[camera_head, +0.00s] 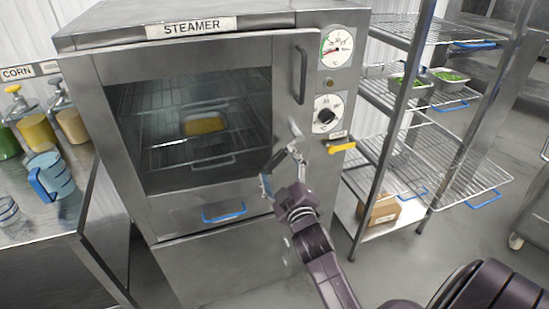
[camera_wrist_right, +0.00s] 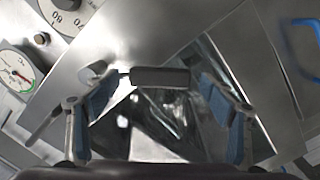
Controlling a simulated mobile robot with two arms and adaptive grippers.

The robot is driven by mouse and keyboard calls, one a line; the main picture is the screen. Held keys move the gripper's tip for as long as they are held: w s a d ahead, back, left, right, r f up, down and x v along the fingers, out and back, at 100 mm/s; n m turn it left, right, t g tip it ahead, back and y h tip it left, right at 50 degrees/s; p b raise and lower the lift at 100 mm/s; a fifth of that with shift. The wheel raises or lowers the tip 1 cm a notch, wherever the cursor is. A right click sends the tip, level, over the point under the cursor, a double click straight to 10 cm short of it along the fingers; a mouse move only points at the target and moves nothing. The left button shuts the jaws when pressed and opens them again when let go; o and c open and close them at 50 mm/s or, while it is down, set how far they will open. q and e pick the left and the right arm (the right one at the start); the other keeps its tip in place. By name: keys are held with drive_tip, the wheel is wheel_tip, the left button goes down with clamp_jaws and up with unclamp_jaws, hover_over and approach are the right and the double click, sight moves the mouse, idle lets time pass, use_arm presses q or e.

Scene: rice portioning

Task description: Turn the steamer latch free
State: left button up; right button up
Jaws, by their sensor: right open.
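The steamer (camera_head: 180,220) is a steel cabinet with a windowed door. Its latch (camera_head: 275,161) has a short dark grip at the lower right of the door window. In the right wrist view the dark grip of the latch (camera_wrist_right: 160,77) lies crosswise in the middle. My right gripper (camera_head: 281,167) is at the latch; its blue-padded fingers stand apart on either side of the grip, also in the wrist view (camera_wrist_right: 158,88). I see gaps between the pads and the grip. My left gripper is not in view.
A vertical door handle (camera_head: 303,75) is above the latch. Dials (camera_head: 327,114) and a yellow lever (camera_head: 341,148) are to the right. A yellow-filled pan (camera_head: 204,125) sits inside. A wire rack (camera_head: 440,170) stands right; a counter with a blue-handled jug (camera_head: 55,176) stands left.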

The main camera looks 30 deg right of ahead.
drive_tip(key=shift+x, duration=1.4)
drive_tip(key=shift+s, duration=0.1)
drive_tip(key=shift+c, duration=0.3)
drive_tip(key=c, duration=1.7)
drive_tip(key=shift+o, duration=0.2)
